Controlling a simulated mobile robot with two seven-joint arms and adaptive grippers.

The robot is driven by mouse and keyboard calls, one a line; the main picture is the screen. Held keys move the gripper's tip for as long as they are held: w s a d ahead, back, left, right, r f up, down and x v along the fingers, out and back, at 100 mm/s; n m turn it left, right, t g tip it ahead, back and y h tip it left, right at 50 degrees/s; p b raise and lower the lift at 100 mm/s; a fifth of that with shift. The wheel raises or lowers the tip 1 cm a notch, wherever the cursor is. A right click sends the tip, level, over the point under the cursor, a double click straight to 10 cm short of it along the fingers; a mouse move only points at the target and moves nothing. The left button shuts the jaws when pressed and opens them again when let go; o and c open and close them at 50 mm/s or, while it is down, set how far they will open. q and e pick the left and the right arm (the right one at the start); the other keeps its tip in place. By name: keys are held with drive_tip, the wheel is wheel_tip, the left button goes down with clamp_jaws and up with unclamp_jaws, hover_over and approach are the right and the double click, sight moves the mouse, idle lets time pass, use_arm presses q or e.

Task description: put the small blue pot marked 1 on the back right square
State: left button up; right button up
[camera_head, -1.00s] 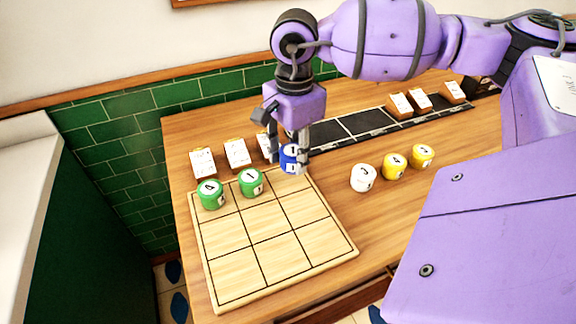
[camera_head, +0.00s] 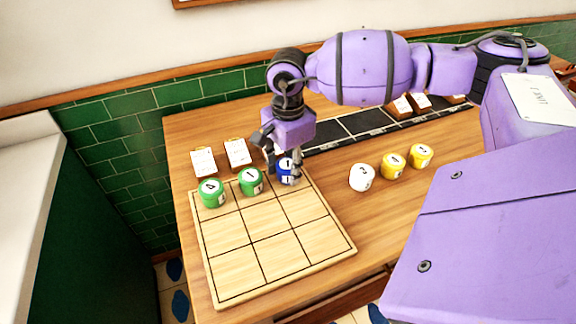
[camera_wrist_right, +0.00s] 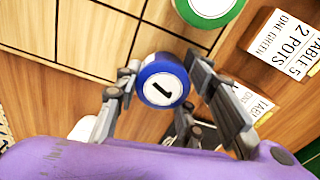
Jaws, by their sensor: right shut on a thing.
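The small blue pot marked 1 (camera_head: 286,171) is held in my right gripper (camera_head: 285,168) over the back right square of the wooden board (camera_head: 268,262). In the right wrist view the blue pot (camera_wrist_right: 161,84) shows its white top with the 1 between both fingers of the gripper (camera_wrist_right: 163,90). I cannot tell whether its base touches the board. A green pot marked 1 (camera_head: 250,182) stands on the back middle square. A green pot marked 4 (camera_head: 211,194) stands on the back left square. My left gripper is out of view.
A white pot (camera_head: 361,177) and two yellow pots (camera_head: 394,165) (camera_head: 421,155) stand on the table right of the board. Order cards (camera_head: 203,162) (camera_head: 237,154) stand behind the board. A dark strip (camera_head: 350,128) lies at the back. The front squares are clear.

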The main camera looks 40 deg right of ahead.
sight(288, 164)
drive_tip(key=o, duration=1.3)
drive_tip(key=shift+c, duration=0.2)
wheel_tip(288, 164, up, 12)
drive_tip(key=shift+r+b, duration=0.15)
drive_tip(key=shift+b, duration=0.2)
